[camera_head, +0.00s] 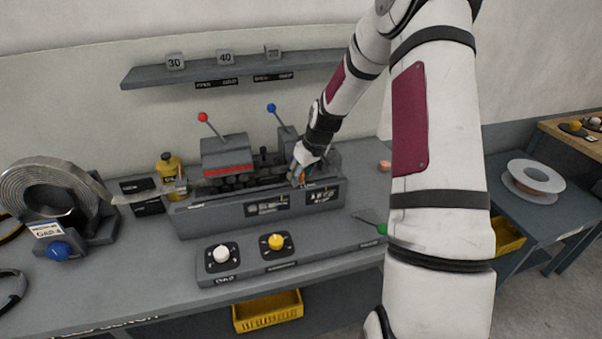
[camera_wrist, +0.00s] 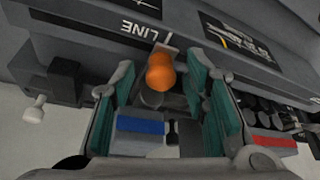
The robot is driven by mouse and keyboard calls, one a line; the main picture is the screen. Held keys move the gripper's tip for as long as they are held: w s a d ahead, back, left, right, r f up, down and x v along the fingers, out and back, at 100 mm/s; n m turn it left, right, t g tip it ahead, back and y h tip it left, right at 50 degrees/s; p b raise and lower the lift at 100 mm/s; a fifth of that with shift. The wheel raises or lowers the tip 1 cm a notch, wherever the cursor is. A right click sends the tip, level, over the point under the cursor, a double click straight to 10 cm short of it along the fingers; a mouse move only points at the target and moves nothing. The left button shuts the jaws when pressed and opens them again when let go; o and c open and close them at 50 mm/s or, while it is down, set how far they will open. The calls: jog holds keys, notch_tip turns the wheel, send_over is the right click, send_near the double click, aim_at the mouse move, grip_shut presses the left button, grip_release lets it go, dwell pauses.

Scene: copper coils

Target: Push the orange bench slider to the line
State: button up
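The orange bench slider (camera_wrist: 160,74) shows in the wrist view as a rounded orange knob on a grey stem. It stands between the teal-padded fingers of my gripper (camera_wrist: 163,62), with a gap visible on both sides, so the fingers are open around it. In the head view my gripper (camera_head: 301,170) is low over the right part of the grey bench machine (camera_head: 215,215). The slider is mostly hidden there by my gripper.
Red-knobbed (camera_head: 203,117) and blue-knobbed (camera_head: 271,108) levers stand behind the slider. A yellow bottle (camera_head: 170,170) and a large coil (camera_head: 55,195) are at the left. White (camera_head: 221,254) and yellow (camera_head: 275,242) knobs sit in front. A shelf (camera_head: 200,72) hangs above.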

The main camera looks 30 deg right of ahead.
jog(key=v, duration=1.2)
dwell(0.5)
jog(key=s+a+r+h, duration=0.2)
jog(key=s+a+r, duration=0.9)
jog(key=a+r, duration=0.3)
jog(key=s+a+r, duration=0.1)
jog(key=s+a, duration=0.3)
jog(key=s, duration=0.3)
jog(key=s+a+r+t+y, duration=0.1)
jog(key=s+a, duration=0.3)
jog(key=s, duration=0.4)
jog(key=shift+s+a+m+y, duration=0.15)
jog(key=shift+a+m+y, duration=0.15)
jog(key=shift+m, duration=0.1)
